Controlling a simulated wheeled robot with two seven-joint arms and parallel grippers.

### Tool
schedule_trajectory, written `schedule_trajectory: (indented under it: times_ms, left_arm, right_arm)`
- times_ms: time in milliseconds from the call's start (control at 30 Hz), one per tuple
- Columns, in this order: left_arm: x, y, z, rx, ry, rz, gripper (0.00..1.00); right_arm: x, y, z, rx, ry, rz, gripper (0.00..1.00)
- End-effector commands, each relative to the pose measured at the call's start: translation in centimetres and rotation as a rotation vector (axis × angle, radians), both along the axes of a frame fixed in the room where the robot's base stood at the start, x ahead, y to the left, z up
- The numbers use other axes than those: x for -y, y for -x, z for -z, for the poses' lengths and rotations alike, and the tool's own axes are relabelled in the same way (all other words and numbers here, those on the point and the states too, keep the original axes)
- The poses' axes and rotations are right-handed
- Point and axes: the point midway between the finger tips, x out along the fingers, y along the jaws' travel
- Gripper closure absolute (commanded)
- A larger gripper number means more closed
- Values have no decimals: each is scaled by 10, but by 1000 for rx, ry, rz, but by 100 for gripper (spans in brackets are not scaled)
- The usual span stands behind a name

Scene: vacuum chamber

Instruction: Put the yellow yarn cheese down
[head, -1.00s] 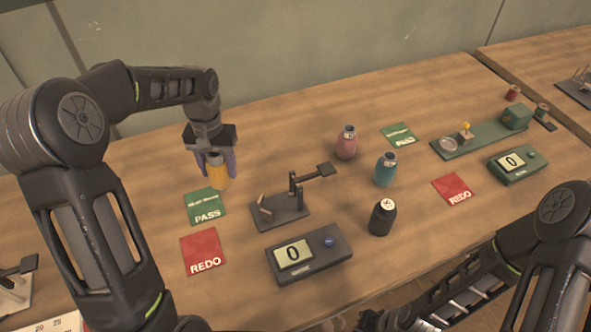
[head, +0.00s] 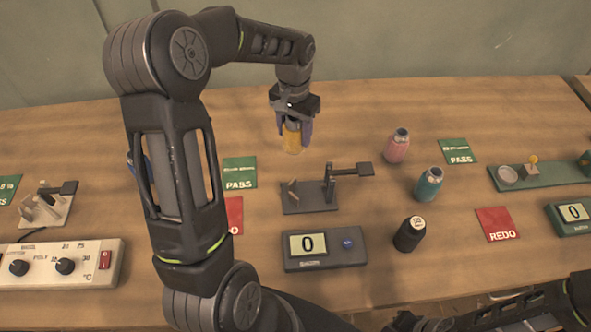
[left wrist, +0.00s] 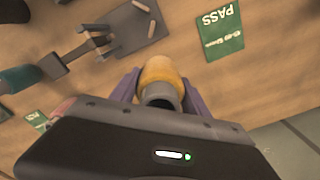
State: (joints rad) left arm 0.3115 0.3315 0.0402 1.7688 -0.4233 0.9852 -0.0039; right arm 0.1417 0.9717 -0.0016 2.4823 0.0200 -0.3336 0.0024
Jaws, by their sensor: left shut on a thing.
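The yellow yarn cheese (head: 292,138) is upright between the fingers of my left gripper (head: 293,128), which is shut on it. It is over the back part of the wooden table, behind the dark stand with an arm and right of the left green PASS card. I cannot tell whether its base touches the table. In the left wrist view the cheese (left wrist: 160,74) shows between the purple fingers, with a grey end facing the camera. Part of my right arm shows at the lower right of the head view; its gripper is not clearly visible.
The dark stand (head: 310,204) and a grey display box (head: 325,249) reading 0 are in front. A pink bottle (head: 397,148), teal bottle (head: 429,184) and black bottle (head: 409,235) stand to the right. The PASS card (head: 239,173) lies left. Bare table surrounds the cheese.

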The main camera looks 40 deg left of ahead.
Motion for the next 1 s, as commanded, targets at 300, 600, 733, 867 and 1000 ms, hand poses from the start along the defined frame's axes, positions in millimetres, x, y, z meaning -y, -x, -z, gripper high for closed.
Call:
schedule_trajectory:
  times_ms: [300, 600, 733, 867, 1000]
  left_arm:
    - [0, 1, 47, -3, 1, -1, 90]
    - [0, 0, 63, 1, 0, 0, 90]
    - [0, 0, 62, 0, 0, -1, 90]
    - [0, 0, 73, -1, 0, -1, 90]
    - [0, 0, 95, -2, 1, -1, 90]
  right_arm:
    - [-1, -1, 12, 3, -1, 0, 100]
    - [-2, -1, 18, 9, -5, 0, 100]
    - [-2, -1, 18, 9, -5, 0, 100]
    - [-3, -1, 26, 12, -6, 0, 100]
    - [-4, -2, 39, 16, -10, -2, 100]
